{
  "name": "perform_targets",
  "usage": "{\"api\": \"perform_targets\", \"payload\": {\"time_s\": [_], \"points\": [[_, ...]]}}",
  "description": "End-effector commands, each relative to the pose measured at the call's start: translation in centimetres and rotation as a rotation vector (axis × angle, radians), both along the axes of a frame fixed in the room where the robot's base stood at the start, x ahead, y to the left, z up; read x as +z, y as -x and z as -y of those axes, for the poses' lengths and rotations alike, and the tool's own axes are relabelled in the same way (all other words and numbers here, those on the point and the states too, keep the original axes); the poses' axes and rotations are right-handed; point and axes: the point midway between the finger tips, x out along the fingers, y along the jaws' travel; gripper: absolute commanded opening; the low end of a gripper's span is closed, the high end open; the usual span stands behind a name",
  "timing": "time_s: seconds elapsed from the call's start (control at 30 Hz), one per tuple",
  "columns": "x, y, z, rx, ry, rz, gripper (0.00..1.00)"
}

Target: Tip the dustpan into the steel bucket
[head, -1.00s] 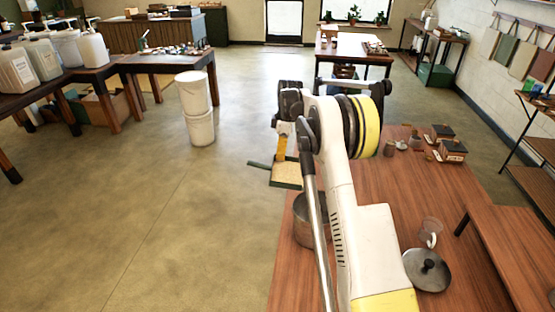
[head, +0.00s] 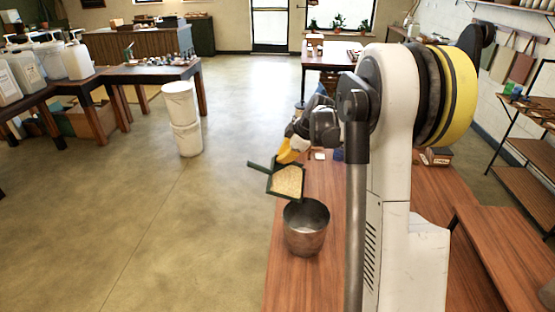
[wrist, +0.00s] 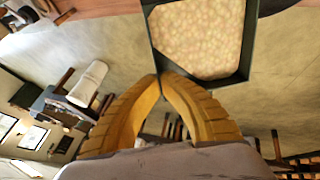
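The dustpan (head: 288,182) is dark green and holds a layer of pale yellow grains. It is tilted, with its lower edge close to the far rim of the steel bucket in the head view. The wrist view shows the grain-filled dustpan (wrist: 200,38) beyond my fingertips. My gripper (head: 290,150) has yellow fingers, closed together at the dustpan's edge; they fill the lower wrist view (wrist: 162,82). The exact grip point is partly hidden. The steel bucket (head: 305,238) stands upright on the wooden table, its inside pale. No grains are seen falling.
The wooden table (head: 292,275) carries the bucket near its left edge. My arm hides much of the table's middle. A raised wooden shelf (head: 505,245) stands at right. Two stacked white buckets (head: 183,120) stand on the floor at left, with open floor between.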

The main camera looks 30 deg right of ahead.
Motion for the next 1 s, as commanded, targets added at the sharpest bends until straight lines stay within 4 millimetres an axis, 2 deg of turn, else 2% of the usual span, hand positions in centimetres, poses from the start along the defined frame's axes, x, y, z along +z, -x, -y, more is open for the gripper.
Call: {"api": "perform_targets", "payload": {"time_s": [0.6,1.0], "points": [[3.0,5.2,0.8,-0.005,-0.055,0.396,0.0],[3.6,8.7,1.3,-0.003,-0.091,0.656,0.0]]}}
